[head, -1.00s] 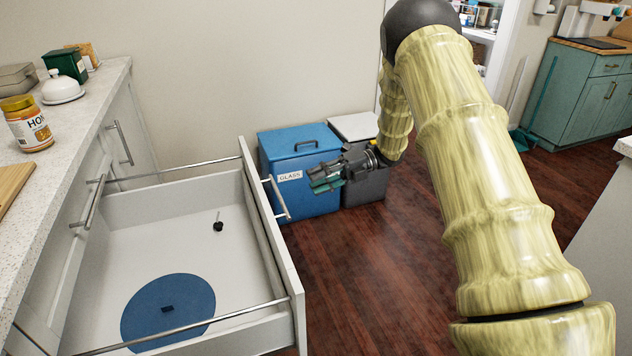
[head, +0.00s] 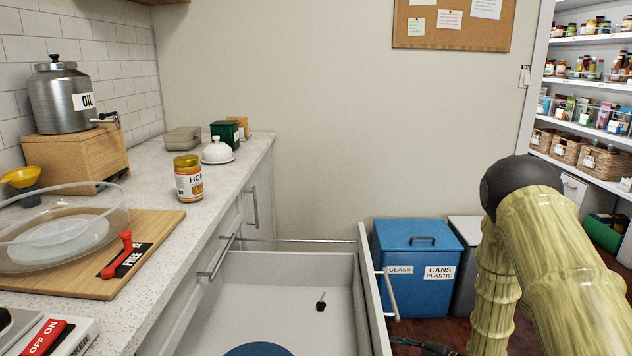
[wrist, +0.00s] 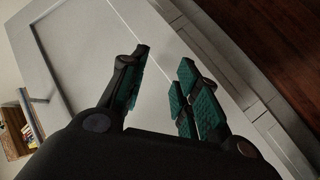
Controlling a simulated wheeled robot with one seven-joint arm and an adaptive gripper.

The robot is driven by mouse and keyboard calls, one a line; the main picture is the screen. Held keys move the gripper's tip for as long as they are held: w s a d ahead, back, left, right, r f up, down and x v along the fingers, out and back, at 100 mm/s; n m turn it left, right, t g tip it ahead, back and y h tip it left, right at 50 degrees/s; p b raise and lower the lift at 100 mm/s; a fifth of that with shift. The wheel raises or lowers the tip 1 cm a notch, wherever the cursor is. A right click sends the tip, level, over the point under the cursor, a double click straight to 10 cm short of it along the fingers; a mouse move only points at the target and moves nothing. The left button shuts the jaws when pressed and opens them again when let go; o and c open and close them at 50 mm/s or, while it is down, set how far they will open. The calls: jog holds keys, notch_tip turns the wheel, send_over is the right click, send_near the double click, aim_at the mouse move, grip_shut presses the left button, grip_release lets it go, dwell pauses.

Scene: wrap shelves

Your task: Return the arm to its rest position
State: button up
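My arm (head: 560,250) stands at the right of the head view, bent at a dark joint at the top with its lower part hanging down. Only a small part of my gripper (head: 425,347) shows at the bottom edge of the head view. In the wrist view my gripper (wrist: 160,95) has its two green-padded fingers apart, with nothing between them. Behind the fingers is a large pale grey panel surface, not touching them as far as I can tell.
An open drawer (head: 362,290) juts out below the counter (head: 225,205), holding a blue disc (head: 258,350) and a small black item (head: 320,305). A blue bin (head: 418,255) and a grey bin (head: 464,240) stand beyond it. A honey jar (head: 188,180) is on the counter.

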jog(key=s+f+m+g+h, duration=0.2)
jog(key=s+f+m+h, duration=0.3)
jog(key=s+f, duration=0.4)
jog(key=s+f+m+g+h, duration=0.1)
jog(key=s+f+m+h, duration=0.1)
jog(key=s+f+m, duration=0.7)
jog(key=s+m+g+h, duration=0.35)
jog(key=s+g, duration=0.25)
jog(key=s, duration=1.9)
notch_tip(320, 180, up, 22)
jog(key=m+p, duration=0.1)
jog(key=p, duration=2)
jog(key=shift+s+r+p, duration=0.2)
jog(key=shift+s+p, duration=0.15)
jog(key=shift+a, duration=0.1)
